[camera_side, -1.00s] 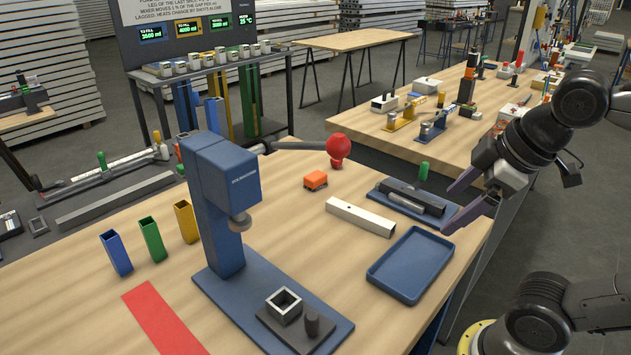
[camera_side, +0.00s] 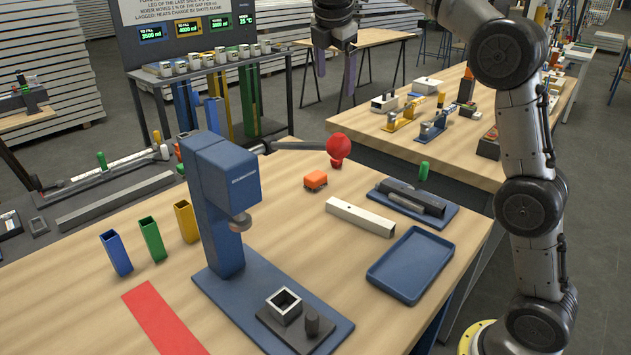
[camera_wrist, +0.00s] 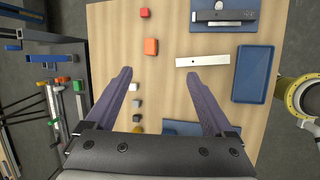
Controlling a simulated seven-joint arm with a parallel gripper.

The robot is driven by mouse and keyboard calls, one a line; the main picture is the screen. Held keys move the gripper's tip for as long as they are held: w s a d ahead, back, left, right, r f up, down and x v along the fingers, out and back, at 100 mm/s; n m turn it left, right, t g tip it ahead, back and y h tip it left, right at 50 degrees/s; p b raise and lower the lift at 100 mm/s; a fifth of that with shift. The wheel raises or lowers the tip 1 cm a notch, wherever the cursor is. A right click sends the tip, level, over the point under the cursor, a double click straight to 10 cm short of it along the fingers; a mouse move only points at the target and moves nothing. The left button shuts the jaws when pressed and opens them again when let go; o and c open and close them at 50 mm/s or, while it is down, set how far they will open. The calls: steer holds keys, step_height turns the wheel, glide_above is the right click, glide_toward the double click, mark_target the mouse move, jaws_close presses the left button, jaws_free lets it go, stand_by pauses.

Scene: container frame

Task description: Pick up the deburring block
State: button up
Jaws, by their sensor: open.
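The deburring block (camera_side: 315,180) appears to be the small orange block lying on the wooden bench, just below the red ball knob in the side view. In the wrist view the orange block (camera_wrist: 151,46) is fully visible, a little above and left of the midpoint between my fingertips. My gripper (camera_side: 334,75) is high above the far part of the bench with its purple fingers pointing down. In the wrist view my gripper (camera_wrist: 160,73) has its fingers wide apart with nothing held between them.
A blue press (camera_side: 220,180) stands left of the block, with a red ball knob (camera_side: 338,148) behind the block. A pale bar (camera_side: 360,217), a blue fixture plate (camera_side: 447,213) and a blue tray (camera_side: 410,265) lie to the right.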

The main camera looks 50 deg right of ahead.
steer(key=w+d+f, duration=0.1)
steer(key=w+f, duration=0.4)
steer(key=w, duration=0.1)
steer(key=n+g, duration=0.1)
steer(key=g, duration=0.2)
glide_toward(316, 175)
steer(key=f, duration=0.1)
steer(key=d+f, duration=0.1)
steer(key=f, duration=0.1)
steer(key=shift+s+d+f+h, duration=0.15)
steer(key=shift+f+h, duration=0.15)
steer(key=shift+f, duration=0.05)
steer(key=shift+x, duration=3.1)
jaws_close()
